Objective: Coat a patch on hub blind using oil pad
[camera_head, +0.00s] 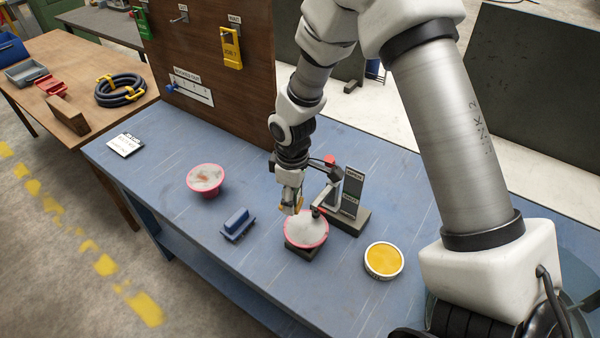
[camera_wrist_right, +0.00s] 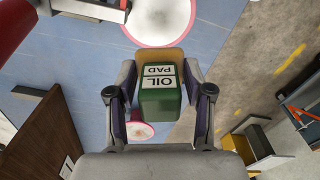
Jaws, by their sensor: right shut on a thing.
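My right gripper (camera_head: 291,199) is shut on the oil pad (camera_wrist_right: 160,97), a green block with a white label and a tan pad at its far end. A white disc with a pink-red rim (camera_head: 306,232) sits on a dark block below and beside the gripper; it also shows in the wrist view (camera_wrist_right: 160,22), ahead of the pad. I cannot tell whether pad and disc touch. A second pink-rimmed piece (camera_head: 205,178) with a reddish mark stands to the left. No readable label shows which is the hub blind. My left gripper is not in view.
A dark stand with an upright plate (camera_head: 352,192) is close right of the gripper. A round tin with yellow contents (camera_head: 384,260) and a blue handled block (camera_head: 237,223) lie on the blue table (camera_head: 190,237). A brown board (camera_head: 215,60) rises behind.

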